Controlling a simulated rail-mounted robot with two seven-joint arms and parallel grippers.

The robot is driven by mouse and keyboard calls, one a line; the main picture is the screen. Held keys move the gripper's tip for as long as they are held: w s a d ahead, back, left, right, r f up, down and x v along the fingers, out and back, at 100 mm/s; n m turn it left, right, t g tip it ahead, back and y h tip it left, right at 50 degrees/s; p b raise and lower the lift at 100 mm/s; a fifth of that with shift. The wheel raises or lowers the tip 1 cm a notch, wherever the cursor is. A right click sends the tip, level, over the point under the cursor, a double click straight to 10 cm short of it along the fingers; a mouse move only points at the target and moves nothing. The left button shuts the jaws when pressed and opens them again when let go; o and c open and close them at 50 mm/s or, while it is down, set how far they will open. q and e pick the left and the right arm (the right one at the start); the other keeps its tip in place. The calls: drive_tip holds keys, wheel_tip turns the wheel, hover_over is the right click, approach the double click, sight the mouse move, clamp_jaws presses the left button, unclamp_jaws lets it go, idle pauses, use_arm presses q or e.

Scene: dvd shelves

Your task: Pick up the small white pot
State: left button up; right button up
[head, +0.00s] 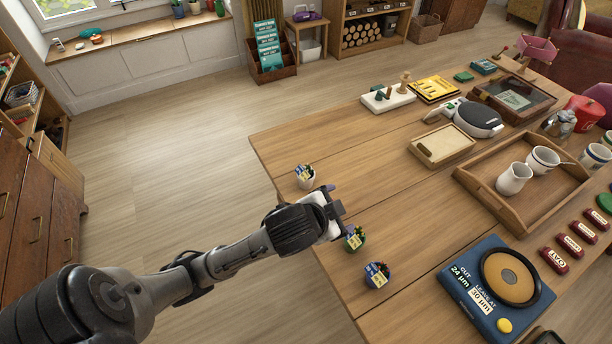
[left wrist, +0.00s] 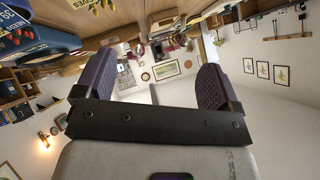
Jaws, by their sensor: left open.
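The small white pot (head: 306,180) stands upright near the left edge of the wooden table, with a blue and yellow label and small dark things in its top. My left gripper (head: 340,207) is just to the right of and nearer than the white pot, apart from it. Its two purple padded fingers (left wrist: 157,72) are spread in the left wrist view, with nothing held between them. I cannot make out the white pot in the left wrist view. My right gripper is not in view.
A green pot (head: 354,239) sits close to my left gripper, and a blue pot (head: 377,275) stands nearer. A blue board (head: 464,294) with a round disc lies to their right. A wooden tray (head: 470,187) holds white cups.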

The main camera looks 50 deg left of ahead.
use_arm(q)
drive_tip(key=w+a+r+m+y+p, duration=0.1)
drive_tip(key=w+a+r, duration=0.1)
drive_tip(key=w+r, duration=0.25)
drive_tip(key=w+a+r+m, duration=0.1)
drive_tip(key=w+a+r, duration=0.25)
drive_tip(key=r, duration=0.25)
drive_tip(key=n+g+h+p, duration=0.1)
drive_tip(key=n+g+h, duration=0.2)
drive_tip(key=n+g, duration=0.65)
hover_over(306, 173)
wheel_tip(306, 173, down, 11)
drive_tip(key=m+g, duration=0.1)
drive_tip(key=m, duration=0.1)
wheel_tip(306, 173, down, 13)
drive_tip(key=shift+s+d+f+b, duration=0.1)
drive_tip(key=shift+b, duration=0.75)
drive_tip(key=shift+c, duration=0.4)
drive_tip(key=c, duration=1)
